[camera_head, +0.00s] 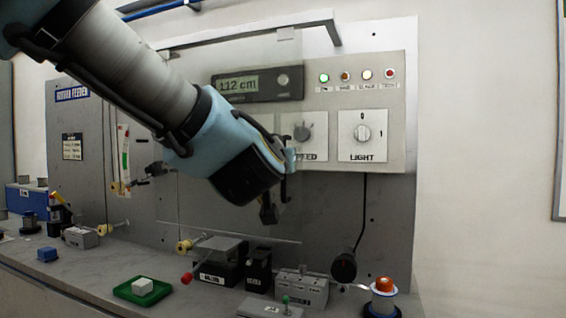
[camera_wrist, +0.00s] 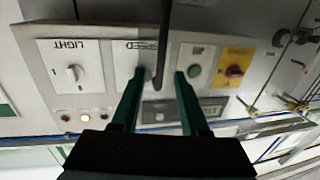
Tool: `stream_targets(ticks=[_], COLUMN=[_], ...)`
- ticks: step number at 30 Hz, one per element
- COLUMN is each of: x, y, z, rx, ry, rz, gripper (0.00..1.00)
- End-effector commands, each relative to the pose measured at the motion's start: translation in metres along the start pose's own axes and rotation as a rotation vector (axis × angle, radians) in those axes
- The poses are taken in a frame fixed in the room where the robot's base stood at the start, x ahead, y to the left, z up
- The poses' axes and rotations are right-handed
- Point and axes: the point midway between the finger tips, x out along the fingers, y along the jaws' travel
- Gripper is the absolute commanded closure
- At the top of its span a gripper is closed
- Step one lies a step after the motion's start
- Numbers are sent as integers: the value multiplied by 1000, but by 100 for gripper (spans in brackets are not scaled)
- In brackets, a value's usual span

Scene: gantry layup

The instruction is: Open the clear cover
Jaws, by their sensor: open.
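The clear cover (camera_head: 235,232) is a see-through pane in front of the left part of the grey control panel. Its pale lower edge and right edge show in the head view, and the display and SPEED knob lie behind it. It looks down and closed. My gripper (camera_head: 288,165) is in front of the panel by the SPEED knob, near the cover's right edge. In the wrist view my gripper (camera_wrist: 159,75) has its two green fingers apart. A dark bar passes between them; whether they touch it cannot be told.
The LIGHT knob (camera_head: 363,134) is right of the cover. A grey bracket (camera_head: 325,22) juts out above. A black cable hangs at the right.

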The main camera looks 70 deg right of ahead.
Motion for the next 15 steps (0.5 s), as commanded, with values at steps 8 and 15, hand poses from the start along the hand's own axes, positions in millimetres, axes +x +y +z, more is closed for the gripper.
stream_targets(ticks=[8, 15], x=[-47, -60], y=[0, 0], z=[1, 0], rx=[0, 0], ry=[1, 0], rz=[0, 0], gripper=[55, 55])
